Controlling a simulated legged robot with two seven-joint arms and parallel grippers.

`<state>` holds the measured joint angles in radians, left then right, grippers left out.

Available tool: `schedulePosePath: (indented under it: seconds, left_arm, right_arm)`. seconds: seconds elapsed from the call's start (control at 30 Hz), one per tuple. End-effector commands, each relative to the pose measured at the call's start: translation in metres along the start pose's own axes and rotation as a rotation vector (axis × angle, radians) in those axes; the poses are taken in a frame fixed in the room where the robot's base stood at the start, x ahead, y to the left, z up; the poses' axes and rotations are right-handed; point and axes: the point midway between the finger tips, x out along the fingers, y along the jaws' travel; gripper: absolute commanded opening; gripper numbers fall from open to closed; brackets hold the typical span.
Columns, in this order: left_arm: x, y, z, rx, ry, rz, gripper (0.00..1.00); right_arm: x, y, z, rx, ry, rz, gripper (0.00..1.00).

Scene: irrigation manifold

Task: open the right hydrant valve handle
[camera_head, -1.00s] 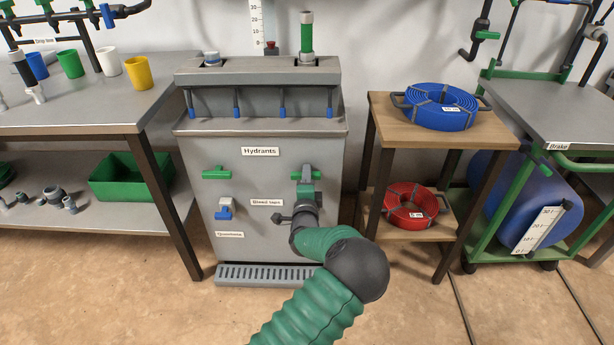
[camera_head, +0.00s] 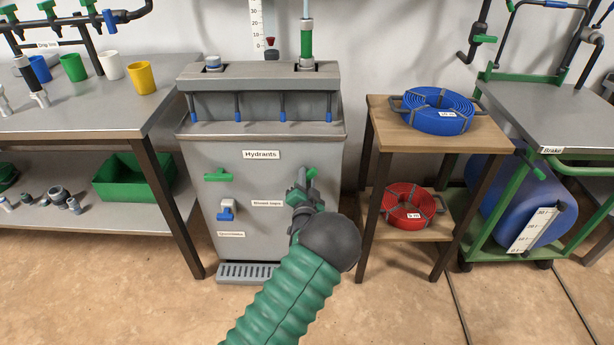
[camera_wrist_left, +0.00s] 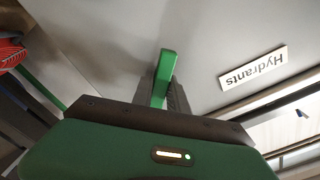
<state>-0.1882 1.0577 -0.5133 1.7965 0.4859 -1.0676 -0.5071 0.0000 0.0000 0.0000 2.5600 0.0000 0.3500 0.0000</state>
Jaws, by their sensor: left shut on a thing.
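The right hydrant valve handle (camera_head: 312,174) is a green bar on the front of the grey cabinet (camera_head: 240,225), below the "Hydrants" label. It stands steeply tilted, and my gripper partly hides it. My left gripper (camera_head: 302,186) is shut on it. In the left wrist view the green handle (camera_wrist_left: 168,62) sticks out between the two dark fingers (camera_wrist_left: 163,92). The left hydrant handle (camera_head: 217,177) is a green bar lying level. My right gripper is in neither view.
A blue tap (camera_head: 226,213) sits low on the cabinet front, above a drip grate (camera_head: 247,272). A green standpipe (camera_head: 306,45) on top has a pale teal column above it. A wooden stand (camera_head: 430,235) with hose coils is close on the right; a workbench (camera_head: 100,118) is left.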

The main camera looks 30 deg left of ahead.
Motion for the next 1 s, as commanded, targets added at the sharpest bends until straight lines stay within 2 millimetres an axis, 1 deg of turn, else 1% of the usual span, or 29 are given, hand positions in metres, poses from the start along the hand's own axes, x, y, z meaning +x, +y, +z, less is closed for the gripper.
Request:
schedulePosePath:
  seconds: [0.03,0.6,0.8,1.0]
  left_arm:
    - [-0.0014,-0.001,0.0085,-0.039,-0.02,0.001,0.0]
    - [-0.0021,0.0025,0.0096,-0.558,-0.022,0.001,0.0]
    - [-0.0024,0.0039,0.0094,-0.689,-0.023,0.002,0.0]
    - [-0.0025,0.0045,0.0091,-0.771,-0.022,0.002,0.0]
  right_arm:
    - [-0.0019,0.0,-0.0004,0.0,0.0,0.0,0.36]
    - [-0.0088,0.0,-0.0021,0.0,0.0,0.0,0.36]
    - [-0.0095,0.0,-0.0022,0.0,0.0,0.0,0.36]
    - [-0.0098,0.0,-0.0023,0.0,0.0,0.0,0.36]
